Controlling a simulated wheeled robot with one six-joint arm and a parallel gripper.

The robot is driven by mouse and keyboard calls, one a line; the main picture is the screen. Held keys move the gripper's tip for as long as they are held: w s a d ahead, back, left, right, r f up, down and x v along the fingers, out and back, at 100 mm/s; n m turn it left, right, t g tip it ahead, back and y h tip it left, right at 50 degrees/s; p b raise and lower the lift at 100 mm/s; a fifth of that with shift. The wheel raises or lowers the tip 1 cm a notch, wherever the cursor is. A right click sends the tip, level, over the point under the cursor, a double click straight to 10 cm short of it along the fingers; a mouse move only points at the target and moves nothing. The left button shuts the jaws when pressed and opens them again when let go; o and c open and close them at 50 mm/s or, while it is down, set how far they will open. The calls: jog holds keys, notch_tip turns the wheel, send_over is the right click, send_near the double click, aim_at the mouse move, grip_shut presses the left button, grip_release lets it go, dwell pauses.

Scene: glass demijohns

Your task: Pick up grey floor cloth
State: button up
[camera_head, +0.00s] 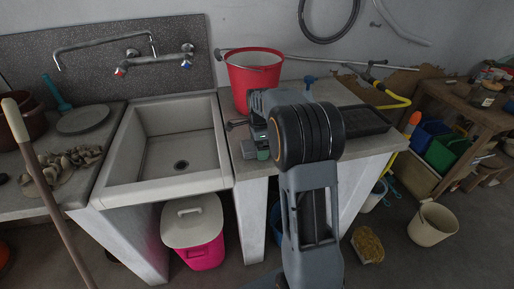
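I cannot make out a grey floor cloth for certain. A flat, rounded grey piece (84,119) lies on the left counter, left of the sink; I cannot tell if it is cloth or a dish. My arm reaches over the right counter, and my gripper (238,125) is partly hidden behind my own wrist. It is just in front of the red bucket (254,80), right of the sink. Its fingers are too small and covered to show whether they are open or shut. The counter behind my arm is partly hidden.
The sink (180,140) is empty. A dark ribbed tray (362,121) lies on the right counter. A pink bin with a pale lid (192,222) stands below the sink. A wooden pole (40,180) leans at the left. A cream bucket (432,224) stands on the floor at right.

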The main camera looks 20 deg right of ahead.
jog(key=c, duration=0.8)
jog(key=shift+c, duration=0.2)
jog(key=shift+r, duration=0.6)
jog(key=s+d+r+b, duration=0.1)
jog(key=s+d+r, duration=0.1)
jog(key=s+r, duration=0.9)
jog(key=s, duration=0.2)
jog(key=shift+s+r, duration=0.4)
jog(key=shift+d, duration=0.1)
